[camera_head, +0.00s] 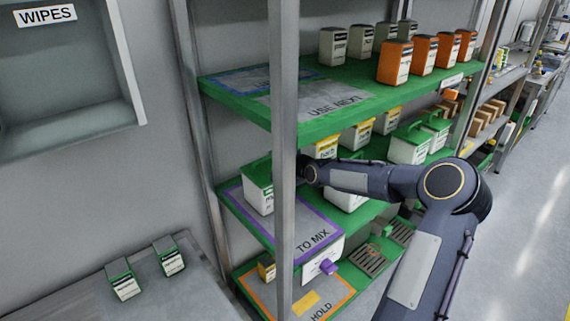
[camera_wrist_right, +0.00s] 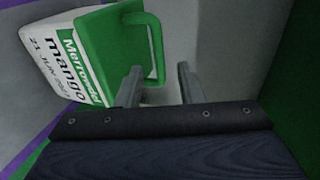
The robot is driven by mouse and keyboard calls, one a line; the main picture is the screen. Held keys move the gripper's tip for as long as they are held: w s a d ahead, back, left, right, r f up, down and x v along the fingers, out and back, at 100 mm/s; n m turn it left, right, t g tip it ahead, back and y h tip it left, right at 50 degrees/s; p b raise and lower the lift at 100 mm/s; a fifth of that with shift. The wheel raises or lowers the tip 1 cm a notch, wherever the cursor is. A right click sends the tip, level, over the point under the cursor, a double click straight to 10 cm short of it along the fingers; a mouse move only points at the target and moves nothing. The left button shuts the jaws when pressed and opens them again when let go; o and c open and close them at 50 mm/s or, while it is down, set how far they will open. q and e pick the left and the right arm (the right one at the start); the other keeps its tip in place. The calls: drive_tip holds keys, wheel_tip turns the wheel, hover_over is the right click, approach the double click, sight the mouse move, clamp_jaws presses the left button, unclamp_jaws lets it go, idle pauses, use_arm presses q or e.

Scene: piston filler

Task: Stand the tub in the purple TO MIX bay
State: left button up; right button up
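A white tub with a green lid and looped handle (camera_head: 258,188) stands at the back left of the purple-bordered TO MIX bay (camera_head: 313,243) on the middle shelf. It looks upright there. In the right wrist view the tub (camera_wrist_right: 68,58) fills the upper left, its label reading "mango". My right gripper (camera_wrist_right: 160,72) is open, with its two fingers apart. The lower end of the green handle shows between or just beyond the fingertips, and I see no grip on it. In the head view the right gripper (camera_head: 303,168) is partly hidden by the shelf post. My left gripper is out of view.
A grey upright post (camera_head: 284,130) stands in front of the bay. The USE NEXT shelf (camera_head: 320,105) is close above. Yellow-lidded tubs (camera_head: 357,136) and green-lidded tubs (camera_head: 410,147) stand to the right. The HOLD bay (camera_head: 318,305) is below.

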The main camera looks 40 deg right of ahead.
drive_tip(key=v, duration=0.5)
drive_tip(key=shift+s+r, duration=0.1)
drive_tip(key=shift+s, duration=0.1)
idle(0.4)
